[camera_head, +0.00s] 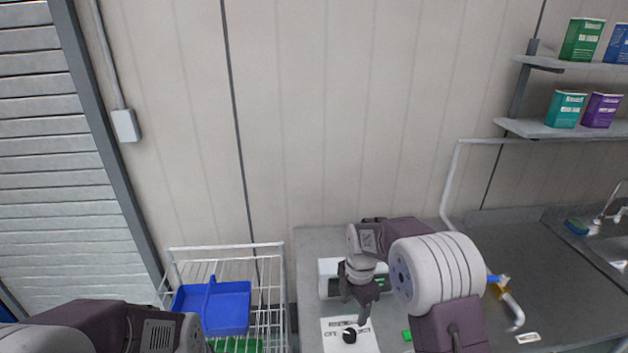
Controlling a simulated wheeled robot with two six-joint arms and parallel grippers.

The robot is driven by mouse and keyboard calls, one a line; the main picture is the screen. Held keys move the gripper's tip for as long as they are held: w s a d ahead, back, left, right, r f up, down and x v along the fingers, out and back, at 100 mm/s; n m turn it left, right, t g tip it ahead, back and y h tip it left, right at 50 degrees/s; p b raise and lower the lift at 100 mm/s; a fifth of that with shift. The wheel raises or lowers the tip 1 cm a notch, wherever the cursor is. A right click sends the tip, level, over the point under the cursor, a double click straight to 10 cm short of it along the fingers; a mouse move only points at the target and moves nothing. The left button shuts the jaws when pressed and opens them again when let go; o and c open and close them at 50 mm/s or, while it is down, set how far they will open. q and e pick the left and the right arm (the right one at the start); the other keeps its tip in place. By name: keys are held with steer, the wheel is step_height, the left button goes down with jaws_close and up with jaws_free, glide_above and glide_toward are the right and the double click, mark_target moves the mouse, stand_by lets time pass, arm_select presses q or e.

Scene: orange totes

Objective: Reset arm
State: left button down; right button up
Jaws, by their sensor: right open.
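My right arm comes in from the lower right, and its gripper (358,302) points down above the counter, in front of a white device. The gripper's fingers are small and dark, and I see nothing held between them. My left arm shows at the lower left edge, but its gripper is out of the picture.
A white wire rack (277,300) holds a blue tray (228,310) at the lower left. The white device (328,268) and a panel with a black knob (349,336) are near the right gripper. The grey counter (530,270) is mostly clear toward the sink. Shelves (560,131) hold boxes.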

steer(key=s+d+m+b, duration=0.1)
steer(key=s+d+m, duration=0.1)
steer(key=s+m, duration=0.7)
steer(key=s+d+f+m+b, duration=0.1)
steer(key=s+d+m, duration=0.1)
steer(key=s+m, duration=0.8)
steer(key=m, duration=0.4)
steer(key=shift+f+t, duration=0.25)
steer(key=shift+t, duration=0.15)
